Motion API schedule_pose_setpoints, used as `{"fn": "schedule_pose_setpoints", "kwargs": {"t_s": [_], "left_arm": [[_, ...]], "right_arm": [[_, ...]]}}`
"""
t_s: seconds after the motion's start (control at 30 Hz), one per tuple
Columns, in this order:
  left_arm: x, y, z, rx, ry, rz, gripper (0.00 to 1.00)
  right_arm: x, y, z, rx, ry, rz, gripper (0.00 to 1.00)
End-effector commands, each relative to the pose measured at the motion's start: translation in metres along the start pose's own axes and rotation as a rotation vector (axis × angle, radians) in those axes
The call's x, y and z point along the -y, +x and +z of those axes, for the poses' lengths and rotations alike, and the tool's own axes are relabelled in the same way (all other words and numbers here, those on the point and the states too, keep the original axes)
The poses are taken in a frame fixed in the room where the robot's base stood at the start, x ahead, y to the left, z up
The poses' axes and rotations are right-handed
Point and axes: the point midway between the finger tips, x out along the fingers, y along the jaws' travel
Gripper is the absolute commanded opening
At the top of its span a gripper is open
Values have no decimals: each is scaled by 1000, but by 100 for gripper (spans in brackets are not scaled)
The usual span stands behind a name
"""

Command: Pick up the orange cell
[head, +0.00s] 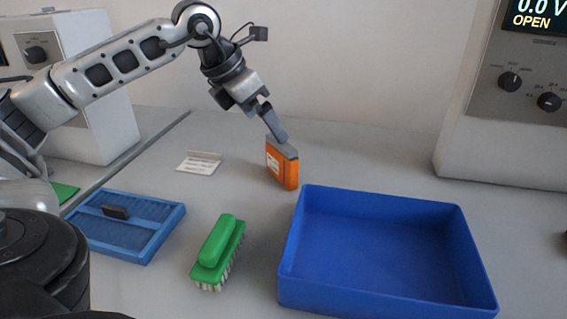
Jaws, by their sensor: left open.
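The orange cell (283,169) stands upright on the grey bench in the head view, just behind the blue tray's left rear corner. It has a grey top and a pale label on its left side. My left gripper (277,132) is directly above the cell and points down at it. Its jaws are open, and a finger overlaps the cell's top edge in the picture. I cannot tell whether it touches the cell. My right gripper is out of view.
An empty blue tray (468,247) stands at front right. A green brush (218,250) and a blue framed mat (151,243) with a small dark block (115,211) lie at front left. A white card (199,163) is left of the cell. Instruments (508,125) stand at both sides.

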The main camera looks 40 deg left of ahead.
Motion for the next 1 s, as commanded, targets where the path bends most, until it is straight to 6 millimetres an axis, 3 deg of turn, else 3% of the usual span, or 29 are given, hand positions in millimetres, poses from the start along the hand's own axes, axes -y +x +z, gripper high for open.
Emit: {"fn": "schedule_pose_setpoints", "kwargs": {"t_s": [0.2,0.47,0.7,1.0], "left_arm": [[1,40,0,-1,0,-3,100],[1,58,-2,0,-1,-3,100],[2,93,-8,0,0,-5,100],[1,102,-8,2,-1,-3,100]], "right_arm": [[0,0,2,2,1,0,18],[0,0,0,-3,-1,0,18],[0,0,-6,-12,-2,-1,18],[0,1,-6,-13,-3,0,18]]}}
